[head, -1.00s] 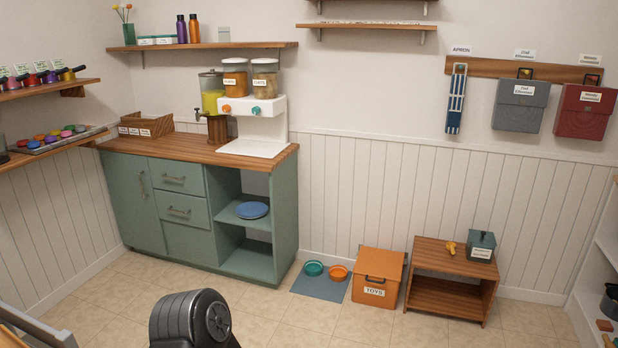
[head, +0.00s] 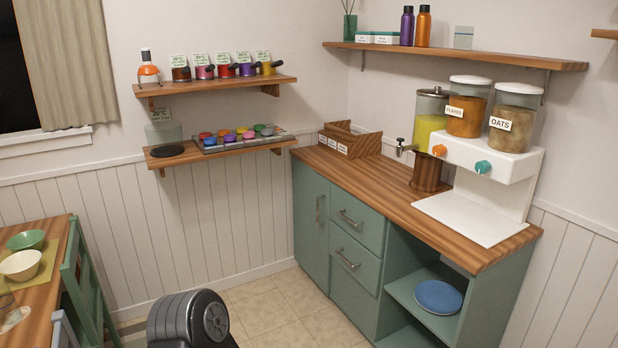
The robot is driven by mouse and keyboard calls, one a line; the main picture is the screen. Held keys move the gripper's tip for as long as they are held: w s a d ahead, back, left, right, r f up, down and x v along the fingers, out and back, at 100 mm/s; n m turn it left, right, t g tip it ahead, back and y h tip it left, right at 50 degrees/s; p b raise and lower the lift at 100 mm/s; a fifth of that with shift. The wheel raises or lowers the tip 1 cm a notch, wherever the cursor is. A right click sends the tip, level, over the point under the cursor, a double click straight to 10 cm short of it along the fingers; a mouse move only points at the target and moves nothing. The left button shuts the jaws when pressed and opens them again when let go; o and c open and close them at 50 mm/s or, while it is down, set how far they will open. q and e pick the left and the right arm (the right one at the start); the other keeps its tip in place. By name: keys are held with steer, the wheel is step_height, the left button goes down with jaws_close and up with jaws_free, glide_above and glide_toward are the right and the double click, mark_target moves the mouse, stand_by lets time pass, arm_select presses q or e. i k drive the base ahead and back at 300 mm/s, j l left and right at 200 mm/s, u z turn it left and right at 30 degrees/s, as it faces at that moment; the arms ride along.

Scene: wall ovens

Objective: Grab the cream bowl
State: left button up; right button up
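The cream bowl (head: 20,265) sits on a yellow-green mat on the wooden table at the far left of the head view. A green bowl (head: 26,240) stands just behind it on the same mat. The cream bowl looks upright and empty. Neither of my grippers is in view; only a dark rounded part of my own body shows at the bottom.
The wooden table (head: 50,302) has green legs, and a clear glass item (head: 8,308) stands near its front. A green cabinet (head: 310,215) with a cereal dispenser (head: 485,150) stands at right. Tiled floor (head: 270,310) between table and cabinet looks clear.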

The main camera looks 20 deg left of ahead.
mark_target(22, 265)
steer(key=i+j+u, duration=0.25)
steer(key=i+u, duration=0.75)
steer(key=i+l+u, duration=0.15)
steer(key=i+u, duration=0.3)
steer(key=i, duration=0.2)
steer(key=i+l+u, duration=0.35)
steer(key=i+u, duration=0.8)
steer(key=i, duration=0.05)
